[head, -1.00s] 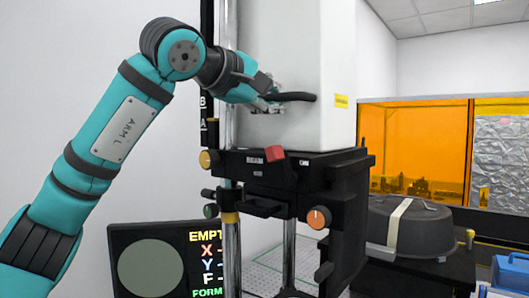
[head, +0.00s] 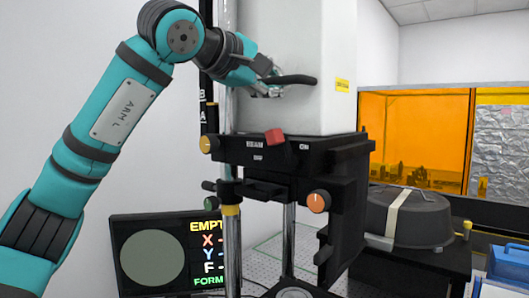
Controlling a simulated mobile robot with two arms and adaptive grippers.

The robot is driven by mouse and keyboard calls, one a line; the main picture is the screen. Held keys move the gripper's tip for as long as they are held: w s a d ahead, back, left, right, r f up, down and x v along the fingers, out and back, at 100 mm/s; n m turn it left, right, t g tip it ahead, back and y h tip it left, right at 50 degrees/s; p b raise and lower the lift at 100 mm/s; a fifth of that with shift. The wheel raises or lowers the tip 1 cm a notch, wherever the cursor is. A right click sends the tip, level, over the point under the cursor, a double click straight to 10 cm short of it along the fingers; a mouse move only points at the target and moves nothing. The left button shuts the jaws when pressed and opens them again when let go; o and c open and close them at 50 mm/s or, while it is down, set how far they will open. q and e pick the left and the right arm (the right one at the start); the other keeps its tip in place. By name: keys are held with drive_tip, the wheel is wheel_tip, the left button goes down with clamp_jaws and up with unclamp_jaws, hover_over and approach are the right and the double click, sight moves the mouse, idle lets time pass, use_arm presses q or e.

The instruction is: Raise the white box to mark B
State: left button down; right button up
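The white box (head: 302,110) is a tall white housing, with its top out of the frame, on a black lower unit (head: 290,153) around metal posts. A black handle (head: 290,79) sticks out of its front. My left gripper (head: 270,87) is at the left end of this handle, its fingers around it and seemingly shut, partly hidden. Marks B (head: 201,95) and A (head: 201,115) stand on a dark scale left of the box. A small black pointer with a yellow top (head: 211,104) is beside the scale, between the two marks. My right gripper is not in view.
A red switch (head: 275,137) and an orange knob (head: 318,201) are on the black unit. A monitor (head: 166,255) reading "EMPT" stands below my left arm. A dark strapped tub (head: 410,218) and an orange screen (head: 412,135) are to the right.

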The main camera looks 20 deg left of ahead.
use_arm(q)
drive_tip(key=shift+s+a+r+p, duration=0.1)
drive_tip(key=shift+r+p, duration=0.3)
drive_tip(key=shift+r, duration=0.25)
drive_tip(key=c, duration=1.3)
unclamp_jaws()
drive_tip(key=shift+s, duration=0.2)
drive_tip(key=shift+w+f, duration=0.15)
